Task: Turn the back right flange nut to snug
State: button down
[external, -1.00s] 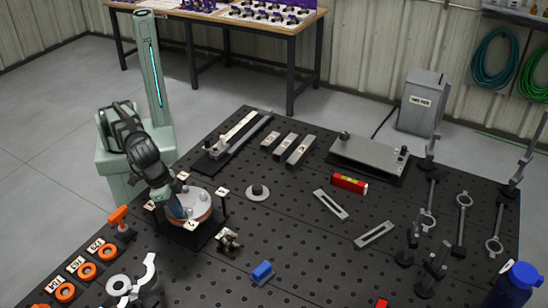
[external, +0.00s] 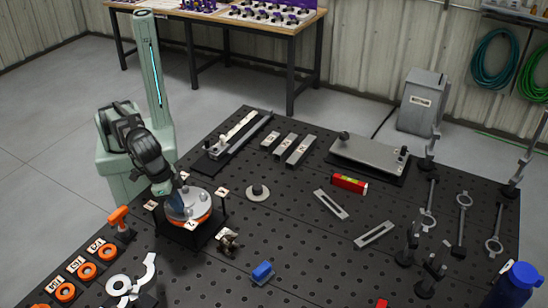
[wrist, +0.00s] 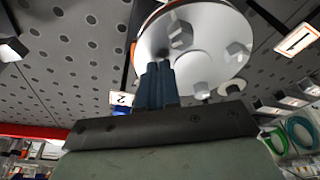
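The round silver flange (external: 188,206) with an orange rim sits on a black stand at the table's left side. It fills the upper middle of the wrist view (wrist: 208,62), with hex nuts (wrist: 238,51) (wrist: 202,88) around its face. Another nut (wrist: 180,36) shows just beyond my fingertips. My gripper (wrist: 158,66) has its blue fingers side by side, with almost no gap and no nut visible between them. In the external view my gripper (external: 180,189) is over the flange's back left part. I cannot tell which nut is the back right one; part of the flange is hidden by my arm.
White numbered tags (external: 190,225) stand around the flange. A round grey knobbed piece (external: 258,193), a dark metal fitting (external: 228,240) and a blue block (external: 262,272) lie nearby. Orange rings (external: 87,270) and an orange-handled tool (external: 119,218) lie to the left.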

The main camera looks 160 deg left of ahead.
jog(key=shift+s+d, duration=0.15)
jog(key=shift+d, duration=0.15)
jog(key=shift+r, duration=3)
